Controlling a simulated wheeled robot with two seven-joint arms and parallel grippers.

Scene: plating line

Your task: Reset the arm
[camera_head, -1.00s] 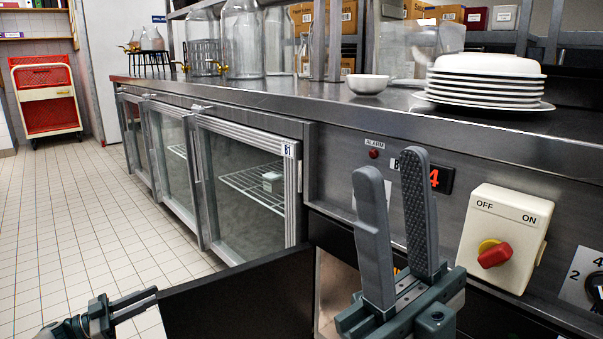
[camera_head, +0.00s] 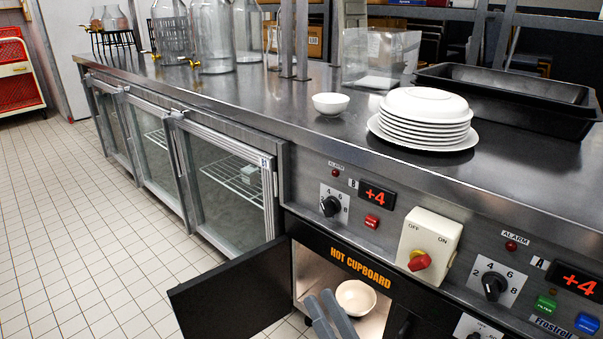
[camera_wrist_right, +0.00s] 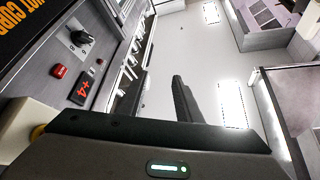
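My right gripper (camera_head: 326,300) shows at the bottom edge of the head view, its two grey fingers pointing up in front of the open hot cupboard. In the right wrist view its fingers (camera_wrist_right: 163,85) stand apart with nothing between them. A white bowl (camera_head: 356,299) sits inside the hot cupboard (camera_head: 305,270), behind the fingers and apart from them. The cupboard's dark door (camera_head: 235,292) hangs open to the left. My left gripper is not in view.
The steel counter (camera_head: 270,105) carries a small white bowl (camera_head: 330,103), a stack of white plates (camera_head: 425,120), dark trays (camera_head: 510,95) and glass jars (camera_head: 212,40). Glass-door fridges (camera_head: 230,190) stand below. The tiled floor (camera_head: 60,220) at left is clear.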

